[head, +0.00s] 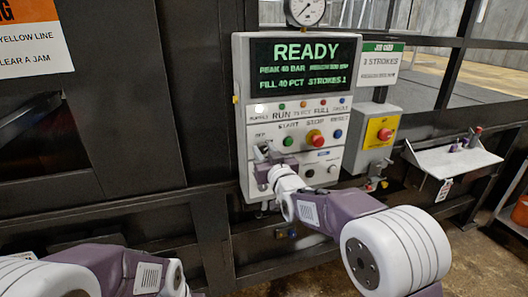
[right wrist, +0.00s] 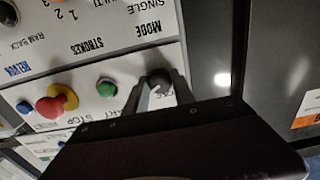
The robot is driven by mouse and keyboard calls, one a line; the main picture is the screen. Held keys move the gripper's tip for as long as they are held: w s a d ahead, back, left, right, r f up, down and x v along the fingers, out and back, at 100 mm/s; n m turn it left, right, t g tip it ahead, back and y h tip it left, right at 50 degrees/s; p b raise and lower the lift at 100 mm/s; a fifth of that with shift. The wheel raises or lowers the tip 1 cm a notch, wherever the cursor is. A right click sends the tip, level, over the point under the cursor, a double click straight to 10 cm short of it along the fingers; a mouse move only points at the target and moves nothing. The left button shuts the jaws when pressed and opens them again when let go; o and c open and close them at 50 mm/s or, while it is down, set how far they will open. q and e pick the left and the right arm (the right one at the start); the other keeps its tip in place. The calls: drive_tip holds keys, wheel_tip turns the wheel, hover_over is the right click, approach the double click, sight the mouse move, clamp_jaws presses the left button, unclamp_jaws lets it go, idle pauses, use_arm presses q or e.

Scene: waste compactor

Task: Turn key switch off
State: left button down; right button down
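The key switch (right wrist: 159,77) is a small dark round part on the white control panel, beside the green start button (right wrist: 106,88). In the right wrist view the two fingers of my right gripper (right wrist: 160,84) lie close on either side of it and appear to grip it. In the head view my right gripper (head: 267,157) covers the key switch at the panel's left edge, below the display (head: 302,66), which reads READY. The position of the key is hidden. My left arm shows at the bottom left, but its gripper is out of view.
The red stop button (head: 315,138) and blue reset button (head: 338,134) sit right of my right gripper. A grey box with a red button (head: 384,134) stands farther right, then a small shelf (head: 455,160). A dark machine frame surrounds the panel.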

drive_tip(key=shift+f+n+b, duration=0.2)
drive_tip(key=shift+n+b, duration=0.5)
drive_tip(key=shift+b, duration=0.25)
drive_tip(key=n+b, duration=0.3)
drive_tip(key=shift+n, duration=0.3)
drive_tip(key=n+b, duration=0.3)
drive_tip(key=n, duration=0.1)
drive_tip(key=shift+r, duration=0.1)
drive_tip(key=shift+r+n+b, duration=0.15)
drive_tip(key=shift+n+b, duration=0.6)
drive_tip(key=shift+n, duration=0.65)
drive_tip(key=c, duration=1.1)
unclamp_jaws()
drive_tip(key=shift+w, duration=0.1)
drive_tip(key=shift+o, duration=0.2)
drive_tip(key=shift+w, duration=0.1)
